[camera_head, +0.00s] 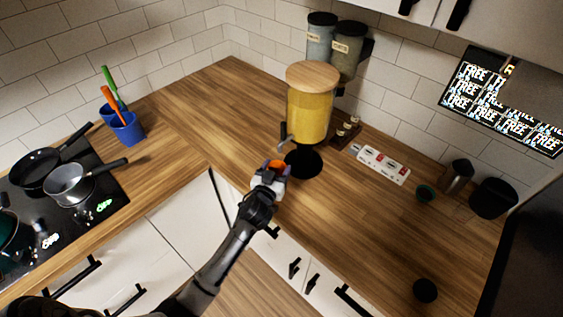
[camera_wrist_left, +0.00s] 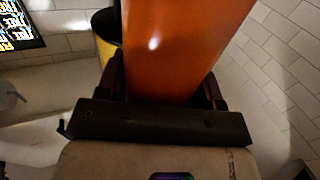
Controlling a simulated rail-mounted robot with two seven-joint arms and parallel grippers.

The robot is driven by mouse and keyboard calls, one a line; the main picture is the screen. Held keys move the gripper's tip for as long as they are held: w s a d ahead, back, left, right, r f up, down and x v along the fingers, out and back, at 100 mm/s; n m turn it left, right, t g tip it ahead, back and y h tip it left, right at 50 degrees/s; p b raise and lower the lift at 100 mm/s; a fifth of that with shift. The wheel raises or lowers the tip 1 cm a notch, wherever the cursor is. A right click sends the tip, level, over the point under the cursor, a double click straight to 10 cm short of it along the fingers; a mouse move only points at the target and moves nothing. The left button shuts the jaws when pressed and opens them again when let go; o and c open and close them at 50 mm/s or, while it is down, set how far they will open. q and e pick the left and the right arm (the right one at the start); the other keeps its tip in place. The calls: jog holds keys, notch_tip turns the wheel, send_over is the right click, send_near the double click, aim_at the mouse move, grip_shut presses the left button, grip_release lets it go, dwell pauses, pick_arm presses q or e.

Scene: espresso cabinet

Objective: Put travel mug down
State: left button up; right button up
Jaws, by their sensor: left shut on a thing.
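The orange travel mug (camera_head: 279,167) is in my left gripper (camera_head: 270,178), near the front edge of the wooden counter (camera_head: 235,120) and just in front of the juice dispenser. In the left wrist view the mug (camera_wrist_left: 185,45) fills the space between the two dark fingers, and the gripper is shut on it. In the head view most of the mug is hidden behind the gripper. I cannot tell whether its base touches the counter. My right gripper is not in view.
The yellow juice dispenser (camera_head: 310,112) stands on a black round base (camera_head: 304,163) beside the mug. A blue utensil cup (camera_head: 128,130) stands left. The counter's right-middle is clear.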

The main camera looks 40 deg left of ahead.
aim_at(280, 166)
pick_arm(q)
jog(key=shift+w+a, duration=0.2)
jog(key=shift+w, duration=0.3)
jog(key=x, duration=0.3)
jog(key=shift+w+f, duration=0.2)
jog(key=shift+f, duration=0.35)
jog(key=shift+s+f, duration=0.2)
jog(key=shift+s, duration=0.05)
jog(key=shift+w, duration=0.1)
jog(key=shift+r, duration=0.1)
jog(key=shift+b, duration=0.3)
